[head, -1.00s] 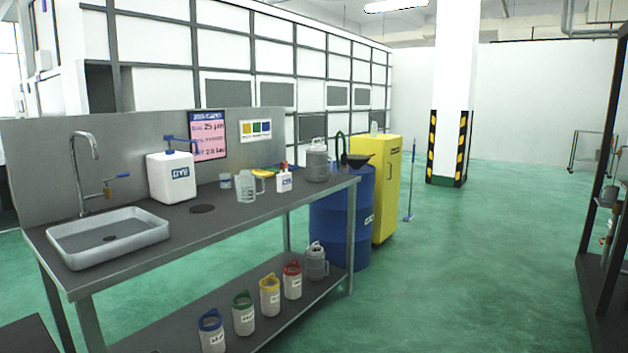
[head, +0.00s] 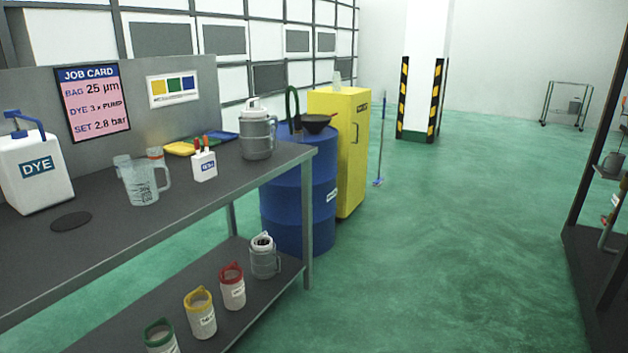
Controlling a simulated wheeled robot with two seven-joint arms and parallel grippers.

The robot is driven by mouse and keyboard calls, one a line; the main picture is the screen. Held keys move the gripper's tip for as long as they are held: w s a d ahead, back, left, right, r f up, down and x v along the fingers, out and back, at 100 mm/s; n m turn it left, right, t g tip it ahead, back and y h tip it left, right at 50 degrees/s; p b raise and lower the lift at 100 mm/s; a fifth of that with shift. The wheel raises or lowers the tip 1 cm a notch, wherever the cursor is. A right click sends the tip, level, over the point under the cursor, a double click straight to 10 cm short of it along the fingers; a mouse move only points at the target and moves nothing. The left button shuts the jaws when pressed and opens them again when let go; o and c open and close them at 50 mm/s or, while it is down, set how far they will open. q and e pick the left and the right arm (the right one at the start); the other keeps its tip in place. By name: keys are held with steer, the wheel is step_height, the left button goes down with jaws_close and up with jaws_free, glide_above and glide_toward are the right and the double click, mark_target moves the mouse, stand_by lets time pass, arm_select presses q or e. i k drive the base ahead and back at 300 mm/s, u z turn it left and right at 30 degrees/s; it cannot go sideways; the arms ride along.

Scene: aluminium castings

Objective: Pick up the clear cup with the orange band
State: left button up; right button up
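A small clear cup with an orange band (head: 155,154) near its rim seems to stand on the workbench top (head: 105,245), behind a clear measuring jug. The clear jug (head: 142,186) hides the lower part of this cup. Another small clear cup (head: 122,161) shows behind the jug's left side; I see no orange on it. Neither of my grippers is in the head view.
A white DYE pump bottle (head: 35,175), a white marker holder (head: 204,167) and a grey lidded jug (head: 257,135) share the bench. Several coloured-lid containers stand on the lower shelf. A blue drum (head: 300,200) stands beyond the bench. Green floor (head: 430,250) at right is clear.

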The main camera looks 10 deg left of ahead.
mark_target(156, 154)
steer(key=i, duration=3.2)
steer(key=u, duration=1.3)
